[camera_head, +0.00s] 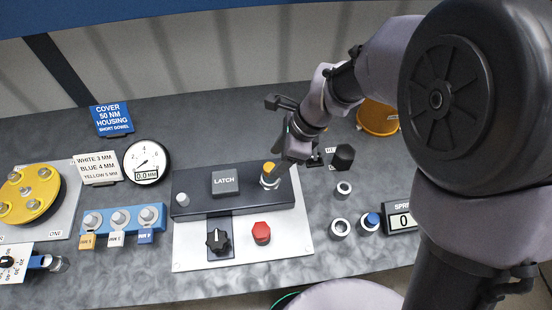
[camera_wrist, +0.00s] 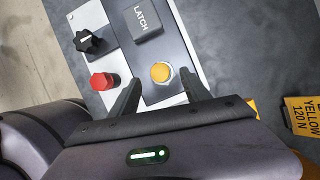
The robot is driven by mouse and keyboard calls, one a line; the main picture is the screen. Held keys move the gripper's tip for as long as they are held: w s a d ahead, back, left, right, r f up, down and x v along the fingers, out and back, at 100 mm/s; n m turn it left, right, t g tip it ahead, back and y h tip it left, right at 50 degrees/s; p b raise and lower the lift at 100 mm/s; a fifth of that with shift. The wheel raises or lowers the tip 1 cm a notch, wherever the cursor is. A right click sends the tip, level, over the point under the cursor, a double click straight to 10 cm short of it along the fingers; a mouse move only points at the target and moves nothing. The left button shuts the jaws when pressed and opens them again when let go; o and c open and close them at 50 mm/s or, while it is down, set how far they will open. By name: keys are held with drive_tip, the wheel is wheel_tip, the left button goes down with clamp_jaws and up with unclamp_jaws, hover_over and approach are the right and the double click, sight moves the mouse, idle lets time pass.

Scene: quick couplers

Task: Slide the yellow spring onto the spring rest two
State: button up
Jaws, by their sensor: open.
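A yellow-topped silvery piece (camera_head: 269,175), which looks like the yellow spring, stands upright at the right end of the dark latch block (camera_head: 215,205). In the wrist view its round yellow top (camera_wrist: 160,72) shows between the fingertips. My gripper (camera_head: 280,160) is open just above and behind it, with one finger (camera_wrist: 158,88) to each side in the wrist view. I cannot tell whether either finger touches it. No label that names spring rest two is readable. Grey ring-shaped holders (camera_head: 340,228) stand on the table to the right.
A blue-topped piece (camera_head: 369,222) stands beside a display reading 0 (camera_head: 402,219). A red knob (camera_head: 262,233) and a black knob (camera_head: 217,240) sit in front of the latch block. My arm covers the right side.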

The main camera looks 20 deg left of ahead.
sight(271, 167)
drive_tip(key=shift+b+x, duration=0.3)
drive_tip(key=shift+x, duration=1.3)
drive_tip(key=shift+r, duration=0.1)
drive_tip(key=shift+c, duration=0.2)
clamp_jaws()
